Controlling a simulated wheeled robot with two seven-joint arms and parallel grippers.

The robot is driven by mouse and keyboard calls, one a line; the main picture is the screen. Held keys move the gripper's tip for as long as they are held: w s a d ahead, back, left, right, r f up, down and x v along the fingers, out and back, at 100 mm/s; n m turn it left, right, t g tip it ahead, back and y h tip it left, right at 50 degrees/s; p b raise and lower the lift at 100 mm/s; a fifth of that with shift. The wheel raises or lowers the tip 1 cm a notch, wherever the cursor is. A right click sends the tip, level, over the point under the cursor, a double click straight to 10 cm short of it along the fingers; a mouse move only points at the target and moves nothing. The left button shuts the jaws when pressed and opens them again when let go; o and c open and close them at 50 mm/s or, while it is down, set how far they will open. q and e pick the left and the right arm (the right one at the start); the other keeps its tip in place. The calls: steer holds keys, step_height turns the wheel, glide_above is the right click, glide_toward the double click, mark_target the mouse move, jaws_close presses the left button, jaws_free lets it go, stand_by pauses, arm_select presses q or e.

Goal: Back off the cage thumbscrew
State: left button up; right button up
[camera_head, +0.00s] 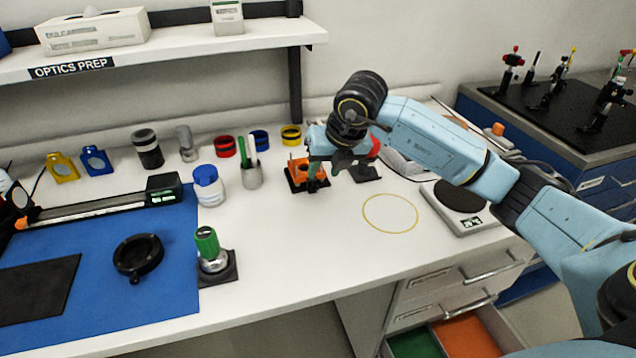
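An orange cage-like fixture (297,168) stands on a dark base towards the back middle of the white bench. A small green upright part (313,172) shows at its right side; I cannot tell whether this is the thumbscrew. My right gripper (328,168) reaches in from the right and points down right beside the fixture, overlapping its right side in the picture. Its fingertips are small and partly hidden, so neither contact nor opening is clear. My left gripper is not in view.
A red-topped item on a dark base (366,173) is close right of the gripper. A pen cup (251,177), a blue-lidded jar (208,186) and a green-capped item (208,245) stand left. Bench around the yellow ring (390,230) is clear. A drawer (468,335) is open below.

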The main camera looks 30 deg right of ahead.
mark_target(316, 186)
steer(key=x, duration=0.6)
steer(key=shift+c, duration=0.5)
steer(key=shift+r, duration=0.1)
jaws_close()
